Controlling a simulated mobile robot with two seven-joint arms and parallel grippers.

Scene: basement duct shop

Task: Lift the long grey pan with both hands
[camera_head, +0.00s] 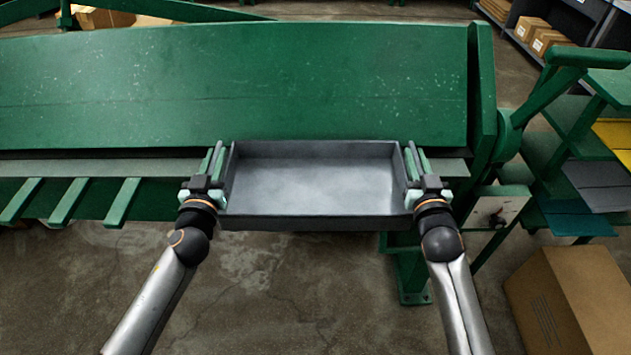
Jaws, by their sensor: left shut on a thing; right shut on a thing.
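The long grey pan (310,222) is a shallow, empty rectangular tray in the middle of the head view, in front of the green machine. My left gripper (216,165) is shut on its left end wall. My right gripper (412,165) is shut on its right end wall. The pan looks about level between the two grippers. I cannot tell from this view whether its underside touches the machine's front ledge.
The large green machine (240,80) spans the back, with green bars (75,200) sticking out at left. A green rack (575,150) with panels stands at right. A cardboard box (575,300) is on the floor at lower right. The floor in front is clear.

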